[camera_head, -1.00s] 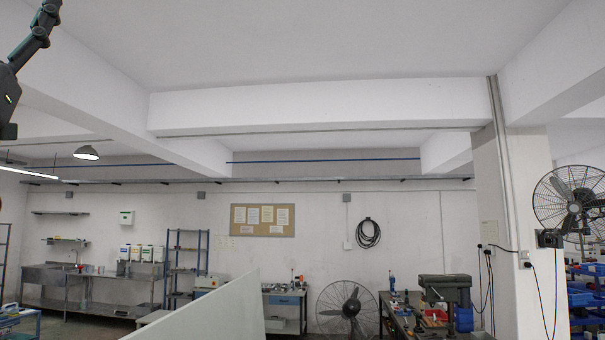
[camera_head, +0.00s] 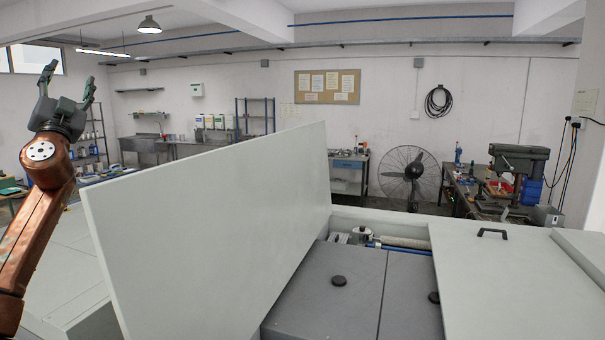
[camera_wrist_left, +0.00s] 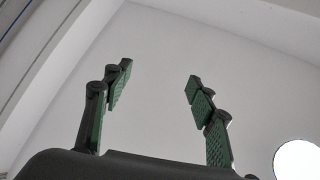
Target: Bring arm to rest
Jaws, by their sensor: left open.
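My left arm (camera_head: 38,215) is copper-coloured and rises at the left of the head view. My left gripper (camera_head: 69,80) points upward at its top, with its two fingers apart and nothing between them. The left wrist view shows both fingers (camera_wrist_left: 155,85) spread, with green ridged pads, against the white ceiling. My right gripper is not in view. The plate processor stands in front, with its pale lid panel (camera_head: 215,230) raised and tilted. Beside the lid, a grey inner cover (camera_head: 325,290) with dark knobs is exposed.
A closed pale cover with a black handle (camera_head: 492,233) lies at the right. Behind stand a floor fan (camera_head: 407,175), a bench with a drill press (camera_head: 517,165) and a sink unit (camera_head: 145,148). The air around the left gripper is clear.

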